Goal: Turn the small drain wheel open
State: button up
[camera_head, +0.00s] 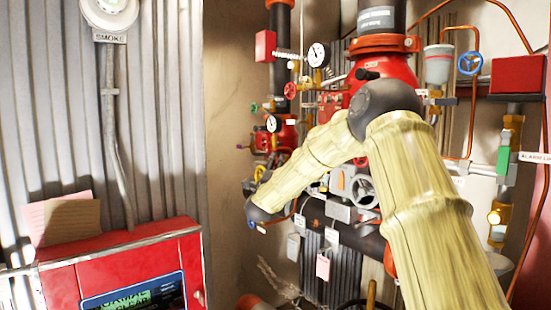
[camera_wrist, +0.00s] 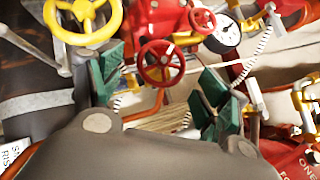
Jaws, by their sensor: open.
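In the wrist view, a small red handwheel (camera_wrist: 161,63) with an open spoked rim shows between and beyond the green-padded fingers of my gripper (camera_wrist: 161,88). The fingers are spread wide, with nothing between the pads. I cannot tell whether either finger touches the wheel. A larger yellow handwheel (camera_wrist: 83,20) is at the upper left, beside the left finger. No readable label shows which one is the drain wheel. In the head view my arm reaches left and down toward the pipework, and my gripper cannot be made out there.
The head view shows a gauge (camera_head: 318,54), a blue handwheel (camera_head: 470,63), a grey handwheel (camera_head: 364,190) and hanging tags (camera_head: 322,266) crowded around the pipes. A red alarm panel (camera_head: 130,270) stands at the lower left. A white gauge (camera_wrist: 224,30) is near the right finger.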

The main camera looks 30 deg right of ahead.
aim_at(275, 165)
jog(key=shift+p+x, duration=0.85)
jog(key=shift+x, duration=1.1)
jog(key=c, duration=1.1)
